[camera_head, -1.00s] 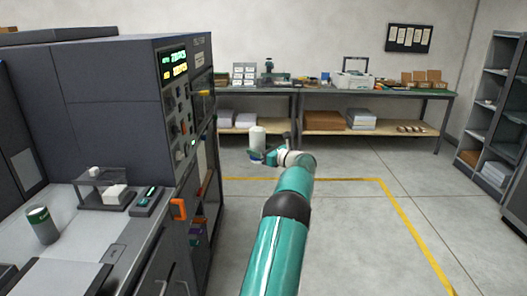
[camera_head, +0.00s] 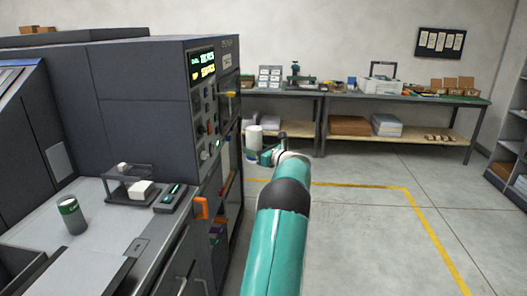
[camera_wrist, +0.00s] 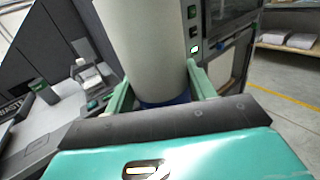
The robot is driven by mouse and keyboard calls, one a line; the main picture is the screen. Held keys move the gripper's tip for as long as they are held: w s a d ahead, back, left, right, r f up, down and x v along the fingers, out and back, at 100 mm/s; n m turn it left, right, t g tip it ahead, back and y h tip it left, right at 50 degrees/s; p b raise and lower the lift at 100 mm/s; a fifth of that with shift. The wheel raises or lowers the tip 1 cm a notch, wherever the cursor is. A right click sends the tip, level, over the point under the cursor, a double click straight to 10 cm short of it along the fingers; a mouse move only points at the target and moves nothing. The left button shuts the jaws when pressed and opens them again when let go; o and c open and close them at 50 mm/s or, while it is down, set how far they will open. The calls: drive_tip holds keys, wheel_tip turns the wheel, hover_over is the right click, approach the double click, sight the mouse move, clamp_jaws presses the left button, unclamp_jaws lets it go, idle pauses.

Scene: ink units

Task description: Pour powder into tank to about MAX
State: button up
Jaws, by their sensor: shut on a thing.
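A pale cylindrical bottle (camera_head: 253,139) with a blue lower band stands roughly upright in my gripper (camera_head: 262,157), in front of the dark machine's right side. In the wrist view the bottle (camera_wrist: 145,45) fills the upper middle, between the two green fingers of my gripper (camera_wrist: 160,95). The fingers are shut on it near its blue band. The bottle's top is cut off in the wrist view, and no powder shows. I cannot make out a tank or a MAX mark in either view.
The dark machine (camera_head: 150,105) has a lit panel, an orange handle (camera_head: 202,208) and open bays on its side. A grey and green can (camera_head: 72,214) stands on its left counter. A workbench (camera_head: 400,98) runs along the back wall. The floor at right is clear.

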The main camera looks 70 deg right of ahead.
drive_tip(key=w+a+f+n+g, duration=0.1)
drive_tip(key=w+a, duration=0.3)
drive_tip(key=w, duration=0.8)
drive_tip(key=w+a+n+g, duration=0.1)
drive_tip(key=w+a, duration=0.4)
drive_tip(key=w, duration=0.7)
drive_tip(key=w+a+f+n, duration=0.1)
drive_tip(key=w+a, duration=0.4)
drive_tip(key=w, duration=0.6)
drive_tip(key=shift+w+a+f+n+g, duration=0.15)
drive_tip(key=shift+w+f+n+g, duration=0.15)
drive_tip(key=shift+w+f+g, duration=0.1)
drive_tip(key=shift+y, duration=0.4)
drive_tip(key=shift+w+a+r+n+g, duration=0.2)
drive_tip(key=shift+r+n+g, duration=0.1)
drive_tip(key=shift+g, duration=0.1)
idle(0.7)
